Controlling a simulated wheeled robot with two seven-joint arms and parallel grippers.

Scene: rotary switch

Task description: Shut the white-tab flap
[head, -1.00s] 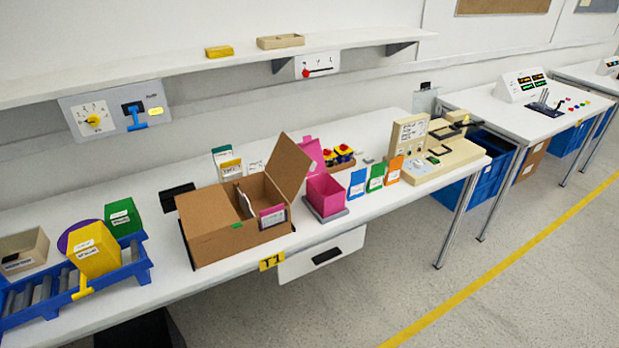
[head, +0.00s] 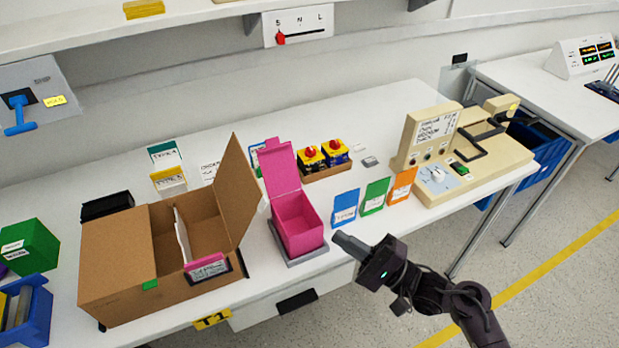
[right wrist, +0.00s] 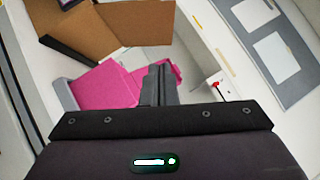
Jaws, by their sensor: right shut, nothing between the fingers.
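A cardboard box (head: 115,255) stands on the bench at the left of the head view. Its left flap lies flat, with a green tab (head: 150,284) at its edge. Its right flap (head: 236,190) stands up, tilted outward. I cannot make out a white tab on it. In the right wrist view, the shut fingers (right wrist: 159,84) point toward the pink bin and cardboard. My left gripper is out of view.
A pink bin (head: 298,228) with a raised lid stands between the flap and my right gripper. Blue (head: 345,208), green (head: 374,196) and orange (head: 402,186) cards stand to its right. A beige machine (head: 480,165) stands further right. A drawer front (head: 290,305) sits below the bench edge.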

